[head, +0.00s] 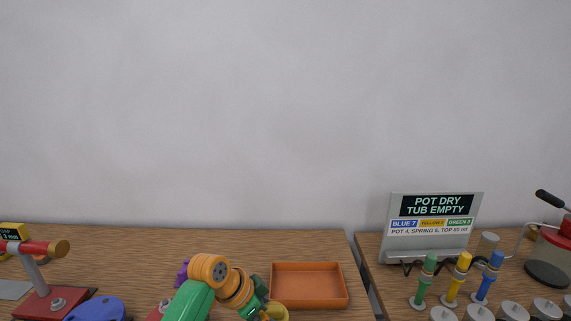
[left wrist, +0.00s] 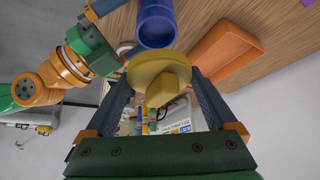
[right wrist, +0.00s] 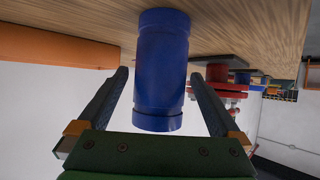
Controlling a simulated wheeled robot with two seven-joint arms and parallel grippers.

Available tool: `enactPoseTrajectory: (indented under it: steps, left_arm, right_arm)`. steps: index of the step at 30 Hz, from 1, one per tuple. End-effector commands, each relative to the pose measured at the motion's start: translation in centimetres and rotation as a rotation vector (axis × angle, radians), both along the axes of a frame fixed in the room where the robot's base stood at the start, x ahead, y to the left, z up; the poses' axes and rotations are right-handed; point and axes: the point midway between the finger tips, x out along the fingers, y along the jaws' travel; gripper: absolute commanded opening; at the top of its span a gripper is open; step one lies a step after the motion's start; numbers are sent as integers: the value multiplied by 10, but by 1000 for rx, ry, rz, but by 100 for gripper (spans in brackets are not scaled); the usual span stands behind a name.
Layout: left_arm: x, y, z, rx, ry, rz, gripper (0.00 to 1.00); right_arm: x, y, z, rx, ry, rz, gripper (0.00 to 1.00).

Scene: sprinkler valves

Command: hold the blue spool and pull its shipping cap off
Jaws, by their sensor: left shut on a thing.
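A yellow disc-shaped cap (left wrist: 146,70) with a square knob sits between the fingers of my left gripper (left wrist: 163,73), which is shut on it. Part of the cap shows at the bottom of the head view (head: 279,312). The blue spool (left wrist: 156,24) is just beyond the cap in the left wrist view; whether they touch I cannot tell. In the right wrist view the spool (right wrist: 161,65) lies between the fingers of my right gripper (right wrist: 159,73), which is open with gaps on both sides. No yellow shows on the spool there. The head view does not clearly show the spool.
An orange tray (head: 309,286) is close to the right of the cap. A purple part (head: 182,272) is behind my arm. A red stand (head: 48,303) and blue disc (head: 96,310) are at left. Coloured valve posts (head: 457,279) and a sign (head: 432,226) stand on the right table.

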Motion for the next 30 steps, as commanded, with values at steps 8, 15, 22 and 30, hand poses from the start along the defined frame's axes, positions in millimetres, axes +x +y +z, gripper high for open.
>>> enactPoseTrajectory:
  steps: [8, 15, 22, 30]
  left_arm:
    - [0, 0, 0, 0, 0, 0, 0]
    - [0, 0, 0, 0, 0, 0, 0]
    - [0, 0, 0, 0, 0, 0, 0]
    - [0, 0, 0, 0, 0, 0, 0]
  right_arm:
    - [-4, -3, 3, 3, 0, 2, 100]
    - [-35, -29, 23, 0, 0, -1, 100]
    - [-69, -57, 47, -3, 2, -2, 100]
    - [-104, -72, 45, -36, 83, -28, 100]
